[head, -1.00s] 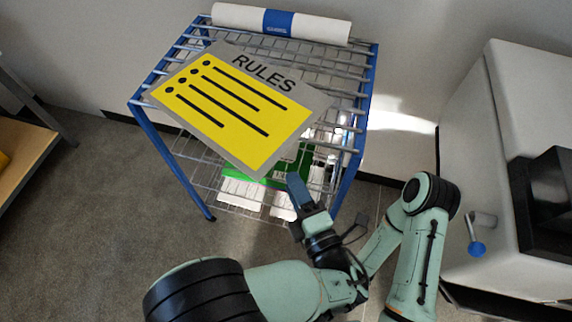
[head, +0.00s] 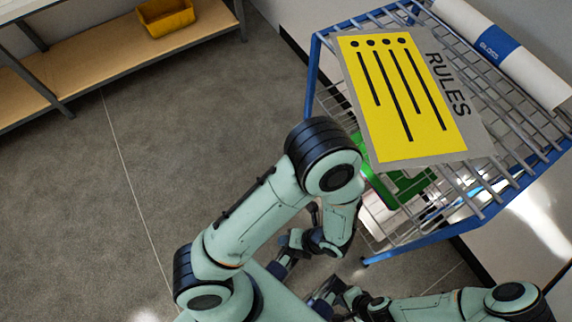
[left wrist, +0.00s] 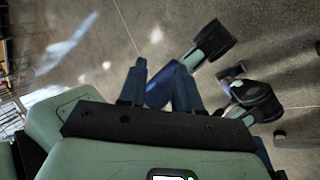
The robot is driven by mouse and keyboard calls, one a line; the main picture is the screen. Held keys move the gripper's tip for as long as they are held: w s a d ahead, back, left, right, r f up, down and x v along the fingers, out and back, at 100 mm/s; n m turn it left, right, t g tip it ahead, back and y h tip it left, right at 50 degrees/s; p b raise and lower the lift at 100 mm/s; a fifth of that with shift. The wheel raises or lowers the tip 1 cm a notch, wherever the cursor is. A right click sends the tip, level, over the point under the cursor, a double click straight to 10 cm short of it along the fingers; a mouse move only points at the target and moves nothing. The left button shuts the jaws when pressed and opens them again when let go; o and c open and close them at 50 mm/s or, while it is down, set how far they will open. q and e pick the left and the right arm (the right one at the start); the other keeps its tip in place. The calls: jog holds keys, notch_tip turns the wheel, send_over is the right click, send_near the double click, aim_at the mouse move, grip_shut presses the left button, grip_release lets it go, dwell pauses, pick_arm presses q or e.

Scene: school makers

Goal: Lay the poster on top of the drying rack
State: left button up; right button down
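The poster (head: 408,97), a grey sheet with a yellow panel and the word RULES, lies on the wire top of the blue-framed drying rack (head: 492,190). It sits askew, and its lower corner hangs past the rack's near edge. Neither gripper touches it. My left gripper (head: 282,268) is low in front of the rack, below its top. In the left wrist view its fingers (left wrist: 162,85) are apart with no poster between them. My right gripper (head: 322,292) is close beside it, low and clear of the rack; its fingers are too small to judge.
A white roll with a blue band (head: 492,42) lies along the rack's far side. Green and white items (head: 395,187) are on lower shelves. A wooden shelf unit (head: 100,62) with a yellow bin (head: 166,17) stands at upper left. The grey floor (head: 170,130) between is clear.

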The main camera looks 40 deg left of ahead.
pick_arm(q)
jog(key=s+d+f+n+g+h, duration=0.3)
jog(key=s+f+n+h, duration=0.25)
jog(key=n, duration=0.75)
jog(key=w+a+f+n+t+h, duration=0.1)
jog(key=a+f+n+t+h, duration=0.1)
jog(key=n, duration=0.8)
jog(key=w+a+f+n+t+h, duration=0.1)
jog(key=f+n, duration=0.4)
jog(key=n, duration=0.6)
jog(key=shift+w+a+t+h, duration=0.35)
jog(key=shift+w+a+t, duration=0.3)
jog(key=shift+a+t, duration=0.2)
